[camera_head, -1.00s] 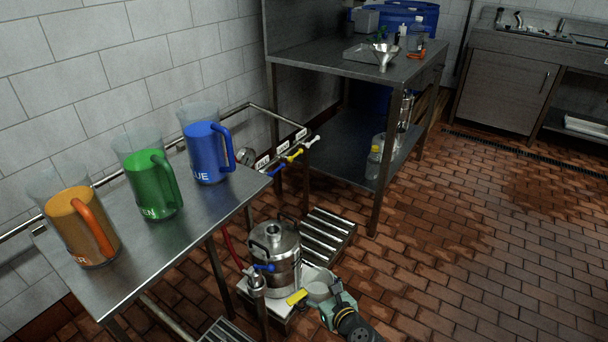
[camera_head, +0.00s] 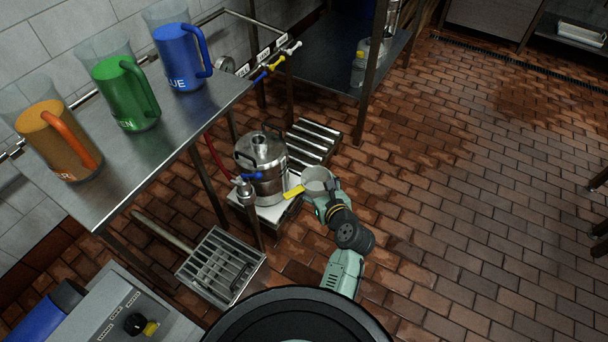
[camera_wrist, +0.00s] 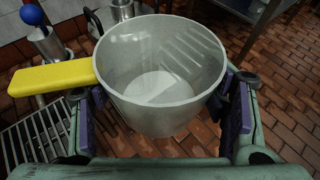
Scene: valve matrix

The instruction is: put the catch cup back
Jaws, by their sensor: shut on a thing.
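The catch cup (camera_head: 317,180) is a pale, translucent cup with a yellow handle (camera_head: 293,192). My gripper (camera_head: 323,197) is shut on the cup and holds it upright, just right of the steel keg and its white platform. In the wrist view the cup (camera_wrist: 160,75) fills the middle between the purple-padded fingers, with its yellow handle (camera_wrist: 50,78) pointing left. The cup looks empty, with a pale bottom. Whether it touches the platform or the floor is hidden.
The steel keg (camera_head: 262,165) stands on a white platform (camera_head: 275,212), with a blue-handled tap (camera_head: 246,190) in front. A floor grate (camera_head: 220,265) lies at lower left and a slatted rack (camera_head: 312,140) behind. A table (camera_head: 150,170) with three jugs is at left. The brick floor at right is clear.

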